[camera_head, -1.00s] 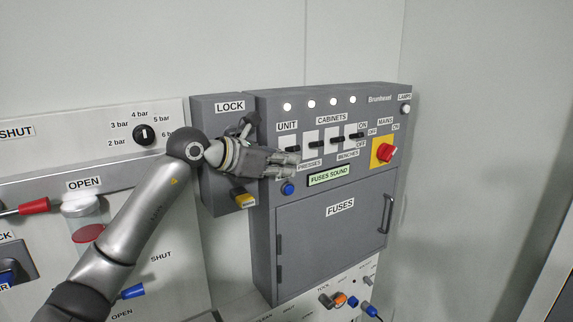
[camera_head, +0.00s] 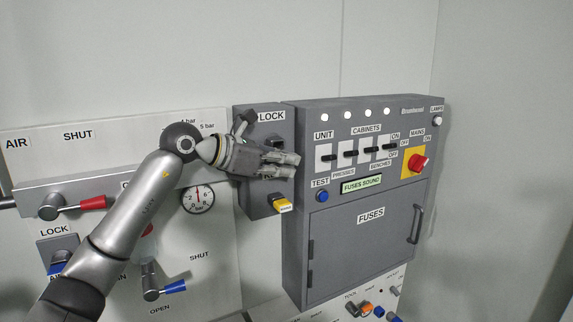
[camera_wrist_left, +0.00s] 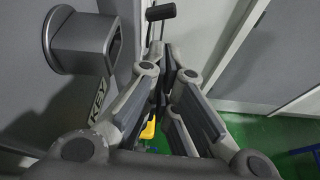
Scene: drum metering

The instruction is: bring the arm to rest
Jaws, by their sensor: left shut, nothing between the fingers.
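My left arm comes in from the lower left, and my left gripper (camera_head: 293,164) points right in front of the grey LOCK box (camera_head: 256,190). The gripper is shut and empty. Its tips lie over the seam between the LOCK box and the fuse cabinet (camera_head: 362,245), left of the switches. In the left wrist view the fingers (camera_wrist_left: 172,65) meet beside a grey round socket (camera_wrist_left: 82,41) over a KEY label. I cannot tell how far the gripper stands from the panel. My right gripper is not seen.
A yellow key tag (camera_head: 283,205) sits low on the LOCK box. A red mains switch (camera_head: 418,162) and a blue test button (camera_head: 322,196) are on the cabinet. A red-handled valve (camera_head: 92,202) and a gauge (camera_head: 197,199) are at left.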

